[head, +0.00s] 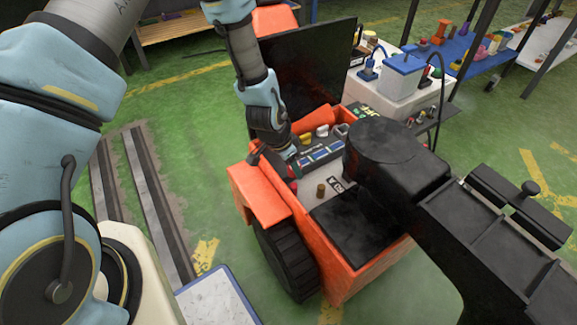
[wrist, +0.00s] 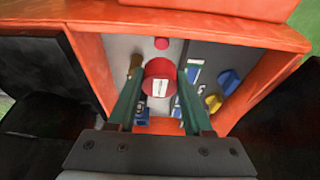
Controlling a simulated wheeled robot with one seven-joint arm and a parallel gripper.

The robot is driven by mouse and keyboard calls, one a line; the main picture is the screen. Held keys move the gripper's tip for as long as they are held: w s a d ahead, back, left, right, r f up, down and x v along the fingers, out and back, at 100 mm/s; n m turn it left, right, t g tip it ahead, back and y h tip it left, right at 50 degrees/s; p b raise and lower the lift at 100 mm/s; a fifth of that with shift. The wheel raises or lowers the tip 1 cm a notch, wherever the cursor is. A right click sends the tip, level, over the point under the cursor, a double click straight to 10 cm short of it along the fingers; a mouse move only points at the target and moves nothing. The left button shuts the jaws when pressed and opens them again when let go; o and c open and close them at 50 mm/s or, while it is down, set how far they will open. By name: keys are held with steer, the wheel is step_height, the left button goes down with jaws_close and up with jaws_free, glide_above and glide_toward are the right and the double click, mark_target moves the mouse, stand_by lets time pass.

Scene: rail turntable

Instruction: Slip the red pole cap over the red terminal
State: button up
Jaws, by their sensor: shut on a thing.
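In the wrist view the red pole cap (wrist: 158,70), a round red piece with a white mark, sits between the two green fingers of my gripper (wrist: 160,80), which is shut on it. A smaller red round piece (wrist: 161,43), seemingly the red terminal, shows just beyond the cap on the grey panel, apart from it in the picture. In the head view my gripper (head: 287,154) points down over the panel inside the orange vehicle. A red piece (head: 294,171) shows at its tip; cap and terminal are hard to tell apart there. The cap's underside is hidden.
A brass post (head: 320,190) stands on the panel, close to the left finger in the wrist view (wrist: 135,65). Blue and yellow knobs (wrist: 228,82) lie to the right. Orange walls (wrist: 275,40) enclose the panel. A black seat (head: 345,225) is beside it.

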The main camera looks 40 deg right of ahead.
mark_target(293, 185)
steer(key=shift+f+b, duration=2.85)
steer(key=shift+f, duration=1.25)
steer(key=shift+f, duration=0.15)
steer(key=o, duration=1.3)
steer(key=shift+c, duration=0.2)
steer(key=p+v, duration=0.1)
steer(key=v, duration=1)
steer(key=shift+f, duration=0.1)
